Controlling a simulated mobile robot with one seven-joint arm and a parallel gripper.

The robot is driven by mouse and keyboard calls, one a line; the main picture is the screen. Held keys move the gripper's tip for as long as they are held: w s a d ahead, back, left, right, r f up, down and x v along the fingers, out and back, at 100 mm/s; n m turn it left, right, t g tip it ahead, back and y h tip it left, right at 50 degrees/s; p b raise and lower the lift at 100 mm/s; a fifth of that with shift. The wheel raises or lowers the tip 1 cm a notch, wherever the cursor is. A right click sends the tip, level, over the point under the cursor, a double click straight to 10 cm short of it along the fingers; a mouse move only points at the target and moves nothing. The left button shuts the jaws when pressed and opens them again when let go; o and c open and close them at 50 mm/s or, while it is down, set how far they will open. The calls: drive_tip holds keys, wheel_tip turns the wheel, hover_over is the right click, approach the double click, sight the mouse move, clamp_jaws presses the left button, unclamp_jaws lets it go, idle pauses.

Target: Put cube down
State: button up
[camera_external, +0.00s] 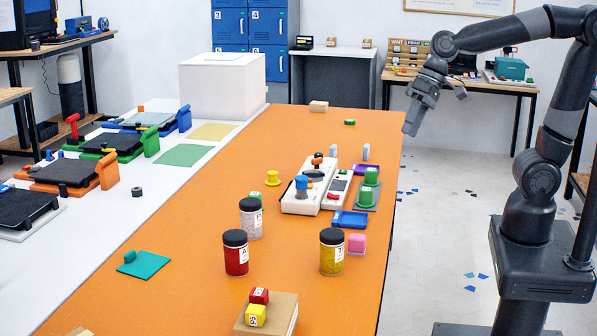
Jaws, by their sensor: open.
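My gripper (410,128) hangs from the arm at the right edge of the orange table (190,262), pointing down near its far end. It is open, and no cube shows in it. A pink block (357,243) lies near the right edge, beside a blue tray (350,219). Which cube the task means cannot be told.
Jars with black lids, one red (236,255), one yellow (331,254) and one whitish (250,220), stand mid-table. The far right tabletop is mostly clear; coloured presses (105,145) line the left.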

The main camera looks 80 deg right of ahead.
drive_tip(key=s+d+f+n+t+h, duration=0.1)
drive_tip(key=s+d+f+n+h, duration=0.1)
drive_tip(key=s+d, duration=0.8)
drive_tip(key=shift+s+d+n+t+h, duration=0.3)
drive_tip(key=shift+s+n+h, duration=0.4)
drive_tip(key=shift+s+n, duration=0.1)
